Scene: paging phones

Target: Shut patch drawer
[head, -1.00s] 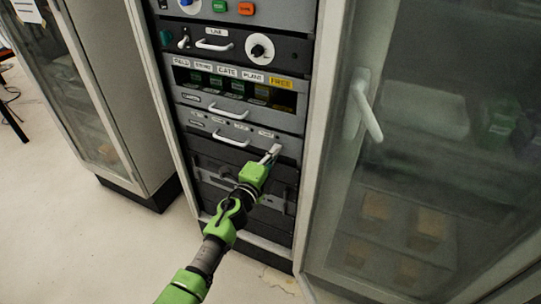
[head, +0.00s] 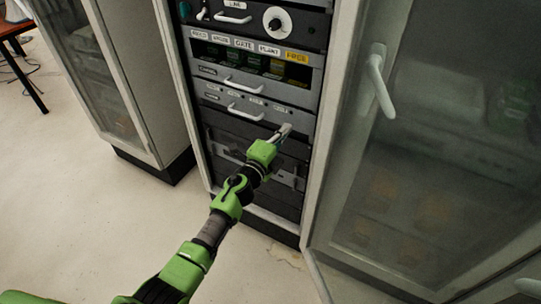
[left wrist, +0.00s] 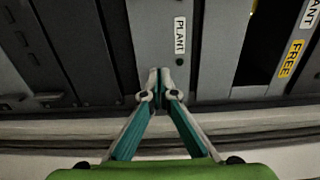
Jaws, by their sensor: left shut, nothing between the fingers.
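The patch drawer appears to be the grey panel with small labels and a white bar handle (head: 245,113) in the equipment rack; how far it stands out is hard to tell. My left gripper (head: 285,130) is shut and empty at the right end of this panel. In the left wrist view, the closed fingertips (left wrist: 160,78) are at the grey face (left wrist: 158,35), just below a PLANT label (left wrist: 180,35). They look to be touching or very close to it. My right gripper is not in view.
Above is a panel with GATE, PLANT and yellow FREE (head: 297,57) labels. A glass door with a white handle (head: 381,85) stands close on the right. Another cabinet (head: 150,100) is left. The floor (head: 60,200) at left is clear.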

